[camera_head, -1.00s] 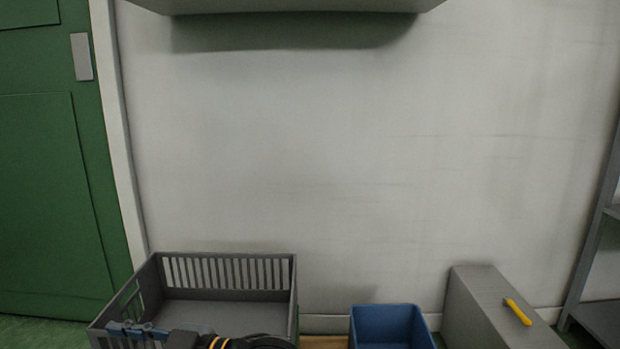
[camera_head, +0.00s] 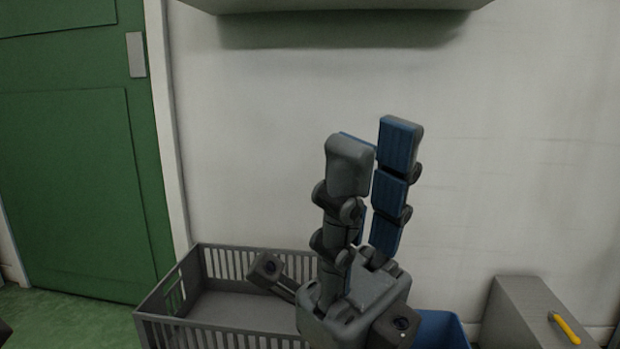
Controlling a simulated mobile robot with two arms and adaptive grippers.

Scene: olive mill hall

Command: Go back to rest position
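My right gripper (camera_head: 373,145) is raised in the middle of the head view, its fingers pointing up. The fingers are grey with blue ribbed pads. They stand apart with a gap between them, and I see nothing held there. The gripper hides the right part of the grey crate (camera_head: 160,299) and part of the blue bin (camera_head: 440,330) behind it. My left gripper is not in view.
A yellow-handled object (camera_head: 565,328) lies on a grey box (camera_head: 520,310) at the right. A green door (camera_head: 75,180) stands at the left. A grey overhead unit (camera_head: 340,4) juts out at the top. The wall area between is clear.

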